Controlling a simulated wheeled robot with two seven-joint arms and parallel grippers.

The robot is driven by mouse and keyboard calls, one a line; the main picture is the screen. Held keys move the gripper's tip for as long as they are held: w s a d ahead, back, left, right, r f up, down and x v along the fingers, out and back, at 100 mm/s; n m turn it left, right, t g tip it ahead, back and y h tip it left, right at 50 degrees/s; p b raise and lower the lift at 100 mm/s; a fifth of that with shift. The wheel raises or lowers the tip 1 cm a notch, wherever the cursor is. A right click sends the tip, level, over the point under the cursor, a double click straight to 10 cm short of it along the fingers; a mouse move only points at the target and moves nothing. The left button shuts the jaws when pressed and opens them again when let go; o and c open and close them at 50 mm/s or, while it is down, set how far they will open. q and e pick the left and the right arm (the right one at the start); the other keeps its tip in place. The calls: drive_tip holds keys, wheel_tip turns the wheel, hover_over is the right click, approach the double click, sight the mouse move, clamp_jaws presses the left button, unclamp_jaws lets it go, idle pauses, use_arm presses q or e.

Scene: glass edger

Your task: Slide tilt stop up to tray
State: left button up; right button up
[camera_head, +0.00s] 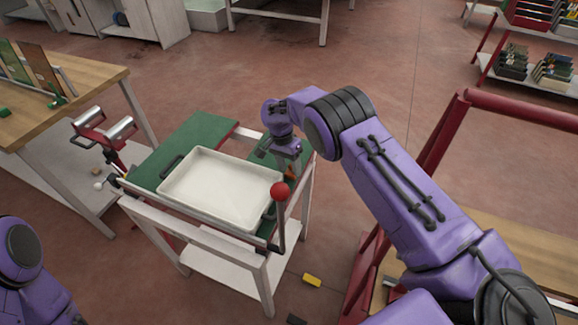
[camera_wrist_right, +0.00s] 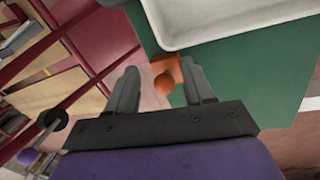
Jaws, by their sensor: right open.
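The white tray (camera_head: 222,185) lies on the green top of a small cart, and its corner and rim show in the right wrist view (camera_wrist_right: 215,36). A small orange block with a round knob, which looks like the tilt stop (camera_wrist_right: 164,82), is on the green top just off the tray's corner. Whether it touches the tray I cannot tell. In the head view only a bit of orange (camera_head: 291,174) shows below my right gripper (camera_head: 287,156). My right gripper is open, pointing down, with its fingers (camera_wrist_right: 157,76) on either side of the orange knob. My left gripper is out of view.
A red ball (camera_head: 279,191) on an upright lever stands at the cart's near right corner. A red frame (camera_head: 440,150) stands to the right. A wooden table (camera_head: 75,80) is at left, beside a stand with metal rollers (camera_head: 120,129). A yellow block (camera_head: 312,280) lies on the floor.

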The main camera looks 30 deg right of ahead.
wheel_tip(320, 180, up, 10)
drive_tip(key=w+b, duration=0.1)
drive_tip(key=b, duration=0.1)
drive_tip(key=shift+w+a+r, duration=0.15)
drive_tip(key=shift+a+r, duration=0.05)
drive_tip(key=shift+a, duration=0.15)
